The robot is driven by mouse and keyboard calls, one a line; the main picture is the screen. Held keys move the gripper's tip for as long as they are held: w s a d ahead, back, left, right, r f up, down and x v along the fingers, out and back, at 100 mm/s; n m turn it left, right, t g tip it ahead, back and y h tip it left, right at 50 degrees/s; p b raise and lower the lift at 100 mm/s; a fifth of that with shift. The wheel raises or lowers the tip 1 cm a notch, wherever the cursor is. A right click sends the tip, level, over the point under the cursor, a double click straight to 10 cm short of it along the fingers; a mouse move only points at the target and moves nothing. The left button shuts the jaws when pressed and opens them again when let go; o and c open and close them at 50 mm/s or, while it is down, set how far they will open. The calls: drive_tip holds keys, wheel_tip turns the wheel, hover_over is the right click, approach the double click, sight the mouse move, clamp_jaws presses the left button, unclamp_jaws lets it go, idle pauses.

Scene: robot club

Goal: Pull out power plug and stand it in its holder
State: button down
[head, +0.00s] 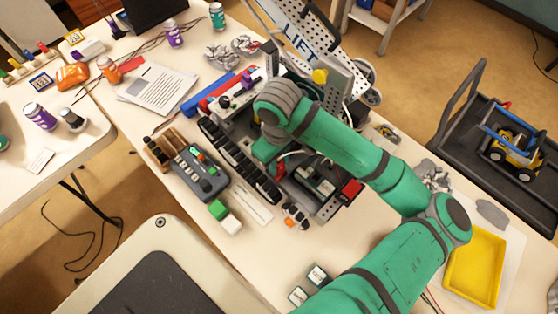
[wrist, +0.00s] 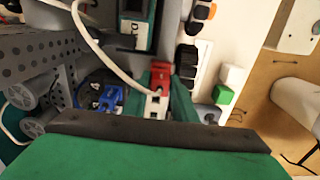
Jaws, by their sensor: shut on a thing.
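The power plug looks to be the red and white connector (wrist: 160,78) in the wrist view, with a white cable running up and left from it. My gripper (wrist: 157,104) is shut on it, with a green finger on either side. A blue connector-like part (wrist: 113,101) sits left of the plug on a dark round piece. I cannot tell which part is the plug's holder, or whether the plug is still seated.
The tracked robot (head: 237,157) has perforated metal plates and a tall lift (head: 303,35) behind it. A grey control box (head: 198,172) and a green and white block (head: 218,210) lie to its left. A yellow tray (head: 474,268) is at right.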

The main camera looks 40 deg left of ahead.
drive_tip(key=shift+s+f, duration=0.1)
drive_tip(key=shift+f, duration=0.25)
drive_tip(key=shift+w+f, duration=0.15)
drive_tip(key=shift+w, duration=0.05)
idle(0.5)
drive_tip(key=shift+d+f, duration=0.1)
drive_tip(key=shift+d, duration=0.05)
drive_tip(key=shift+s+a, duration=0.15)
drive_tip(key=shift+a, duration=0.05)
drive_tip(key=shift+f, duration=0.25)
idle(0.4)
drive_tip(key=c, duration=1.4)
unclamp_jaws()
drive_tip(key=shift+o, duration=0.2)
drive_tip(key=shift+r, duration=0.15)
